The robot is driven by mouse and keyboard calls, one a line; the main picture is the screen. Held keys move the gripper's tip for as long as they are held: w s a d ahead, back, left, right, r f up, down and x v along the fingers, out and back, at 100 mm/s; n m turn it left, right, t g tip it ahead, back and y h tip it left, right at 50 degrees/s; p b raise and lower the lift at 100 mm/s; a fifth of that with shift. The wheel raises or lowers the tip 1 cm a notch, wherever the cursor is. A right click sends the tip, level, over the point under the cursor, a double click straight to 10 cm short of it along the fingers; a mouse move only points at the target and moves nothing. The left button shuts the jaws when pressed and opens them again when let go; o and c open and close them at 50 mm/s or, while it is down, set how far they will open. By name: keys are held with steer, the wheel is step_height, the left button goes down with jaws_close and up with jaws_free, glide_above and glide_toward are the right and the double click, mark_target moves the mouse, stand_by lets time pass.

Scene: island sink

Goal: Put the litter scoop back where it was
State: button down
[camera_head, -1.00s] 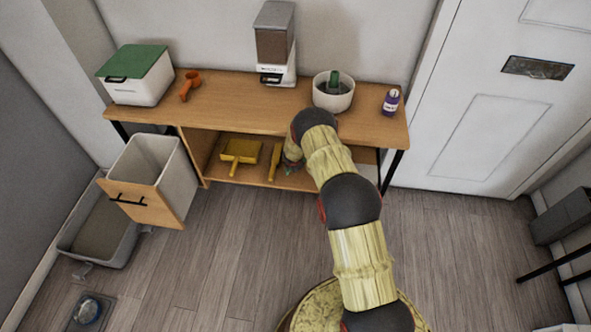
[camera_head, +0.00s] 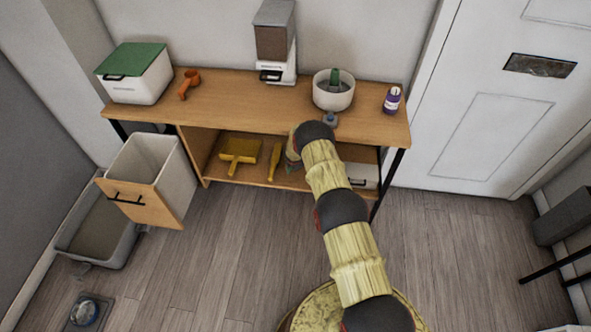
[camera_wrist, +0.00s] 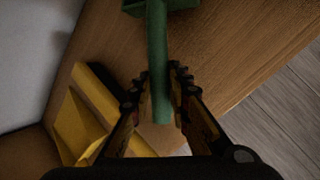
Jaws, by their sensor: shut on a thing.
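The litter scoop, a green tool with a straight handle (camera_wrist: 158,60), stands between my fingers in the wrist view, its wider green end at the top edge. My gripper (camera_wrist: 160,88) is shut on the handle. Wood of the lower shelf (camera_wrist: 220,50) lies beneath it. I cannot tell whether the scoop touches the shelf. In the head view my gripper is at the lower shelf, mostly hidden behind my arm, and the scoop is hardly visible there.
On the tabletop are an orange scoop (camera_head: 188,83), a white pot (camera_head: 334,98) and a purple bottle (camera_head: 392,99).

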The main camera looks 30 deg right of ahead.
steer(key=shift+s+f+b, duration=0.1)
steer(key=shift+f+b, duration=0.25)
steer(key=shift+f, duration=0.9)
steer(key=shift+f, duration=0.2)
steer(key=c, duration=1.7)
jaws_free()
steer(key=shift+o, duration=0.2)
steer(key=shift+v, duration=0.8)
steer(key=p+v, duration=0.2)
steer(key=v, duration=0.8)
steer(key=shift+s+r+p, duration=0.15)
steer(key=shift+r+p, duration=0.2)
steer(key=shift+p, duration=0.05)
